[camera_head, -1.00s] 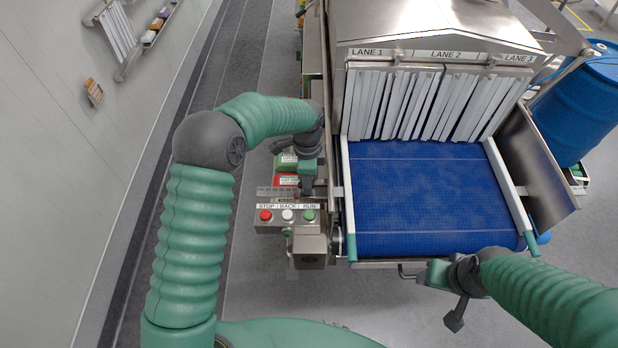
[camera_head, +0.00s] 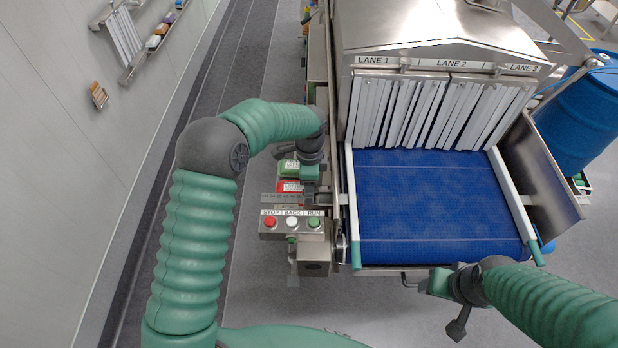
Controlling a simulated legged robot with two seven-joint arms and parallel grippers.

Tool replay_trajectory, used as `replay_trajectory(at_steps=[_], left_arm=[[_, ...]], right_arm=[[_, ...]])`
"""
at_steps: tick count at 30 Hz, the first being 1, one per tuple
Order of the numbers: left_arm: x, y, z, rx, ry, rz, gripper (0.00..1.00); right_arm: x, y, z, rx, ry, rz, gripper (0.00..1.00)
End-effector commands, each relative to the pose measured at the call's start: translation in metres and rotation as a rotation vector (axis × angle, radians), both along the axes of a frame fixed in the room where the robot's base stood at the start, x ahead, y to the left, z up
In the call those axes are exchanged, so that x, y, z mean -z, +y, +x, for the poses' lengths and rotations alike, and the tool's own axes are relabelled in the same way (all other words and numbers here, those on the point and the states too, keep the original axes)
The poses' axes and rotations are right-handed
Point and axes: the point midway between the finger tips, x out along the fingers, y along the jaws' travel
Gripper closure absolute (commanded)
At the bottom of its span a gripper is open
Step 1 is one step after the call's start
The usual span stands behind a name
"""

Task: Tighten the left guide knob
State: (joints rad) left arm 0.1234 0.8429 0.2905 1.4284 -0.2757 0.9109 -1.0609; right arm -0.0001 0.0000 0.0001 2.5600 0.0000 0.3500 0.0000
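The left guide (camera_head: 352,207) is a pale rail with a green end along the left edge of the blue belt (camera_head: 435,205). A small bracket (camera_head: 342,198) joins it to the machine frame. I cannot make out the guide's knob; it is too small or hidden near my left wrist. My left gripper (camera_head: 309,178) points down beside the machine's left side, just above the button box and left of the guide. Its fingers are too small to tell open from shut. My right gripper (camera_head: 437,284) is in front of the belt's near edge, with its fingers unclear.
The button box (camera_head: 291,223) with red, white and green buttons sits just below my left gripper. The strip curtain (camera_head: 440,108) hangs under the lane labels. The right guide (camera_head: 512,205) edges the belt. A blue drum (camera_head: 590,110) stands at right. The floor aisle at left is clear.

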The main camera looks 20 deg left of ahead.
Motion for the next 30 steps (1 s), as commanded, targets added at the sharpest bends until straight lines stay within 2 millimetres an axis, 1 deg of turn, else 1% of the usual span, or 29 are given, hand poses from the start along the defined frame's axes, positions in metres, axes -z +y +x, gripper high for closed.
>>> replay_trajectory(at_steps=[2, 5, 12, 15, 18, 21, 23, 30], left_arm=[[-0.008, 0.000, 0.001, -0.001, -0.004, 0.000, 0.40], [-0.027, 0.001, 0.001, -0.001, -0.008, -0.001, 0.40], [-0.099, 0.003, 0.002, -0.001, -0.008, -0.001, 0.40], [-0.126, 0.003, 0.002, -0.002, -0.006, -0.003, 0.40], [-0.147, 0.004, 0.002, -0.001, -0.004, -0.002, 0.40], [-0.160, 0.004, 0.002, 0.000, -0.001, -0.002, 0.40], [-0.163, 0.004, 0.001, 0.000, -0.001, -0.002, 0.40], [-0.165, 0.004, 0.001, 0.000, -0.001, -0.002, 0.40]], right_arm=[[0.005, 0.000, 0.000, 0.000, 0.000, 0.000, 0.40], [0.013, 0.000, 0.000, 0.000, 0.000, 0.000, 0.40], [0.029, 0.000, 0.000, 0.000, 0.000, 0.000, 0.40], [0.033, 0.000, 0.000, 0.000, 0.000, 0.000, 0.40], [0.034, 0.000, 0.000, 0.000, 0.000, 0.000, 0.40], [0.035, 0.000, 0.000, 0.000, 0.000, 0.000, 0.40], [0.035, 0.000, 0.000, 0.000, 0.000, 0.000, 0.40], [0.034, 0.000, 0.000, 0.000, 0.000, 0.000, 0.40]])
